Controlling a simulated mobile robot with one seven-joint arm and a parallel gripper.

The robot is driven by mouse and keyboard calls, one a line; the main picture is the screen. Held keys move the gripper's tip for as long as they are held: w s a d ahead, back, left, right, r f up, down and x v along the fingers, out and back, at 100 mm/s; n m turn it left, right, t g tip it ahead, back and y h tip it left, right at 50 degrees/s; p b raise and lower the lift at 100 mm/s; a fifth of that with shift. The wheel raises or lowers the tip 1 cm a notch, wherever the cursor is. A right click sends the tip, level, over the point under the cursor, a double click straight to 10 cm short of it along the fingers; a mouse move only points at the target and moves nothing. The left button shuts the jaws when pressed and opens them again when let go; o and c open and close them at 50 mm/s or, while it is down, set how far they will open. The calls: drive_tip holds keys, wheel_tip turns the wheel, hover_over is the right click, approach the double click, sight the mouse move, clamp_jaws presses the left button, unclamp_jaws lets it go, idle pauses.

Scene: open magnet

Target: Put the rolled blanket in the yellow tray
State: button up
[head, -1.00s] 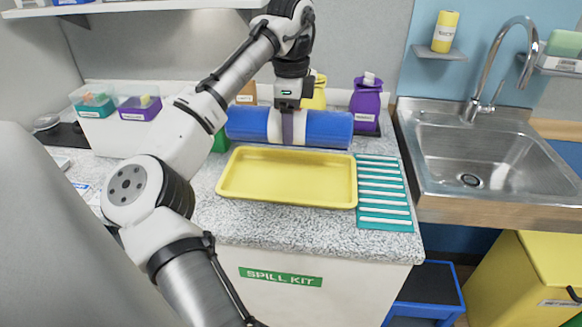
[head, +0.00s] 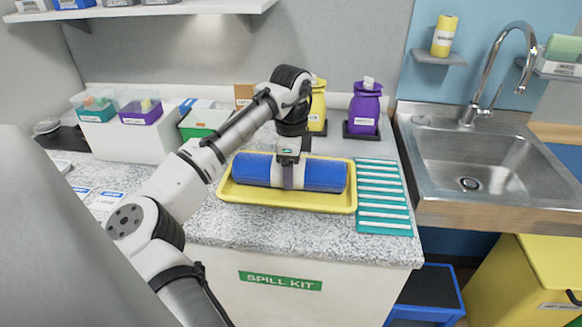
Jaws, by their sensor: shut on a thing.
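The rolled blanket (head: 325,175) is a blue cylinder with a pale band around its middle, lying crosswise. The yellow tray (head: 290,200) is on the speckled counter, and the blanket is within its rim as seen from the head view. My gripper (head: 288,180) points down and is shut on the blanket at its pale band. The arm reaches in from the lower left. I cannot tell whether the blanket's underside touches the tray floor, because the blanket hides it.
A teal ribbed mat (head: 383,197) lies just right of the tray. Purple (head: 364,108) and yellow (head: 318,105) bottles stand behind it. A green-and-white box (head: 203,123) and small bins (head: 140,110) are at the back left. A steel sink (head: 470,150) is to the right.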

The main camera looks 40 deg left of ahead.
drive_tip(key=o, duration=1.3)
wheel_tip(320, 180, up, 12)
drive_tip(key=shift+r, duration=0.1)
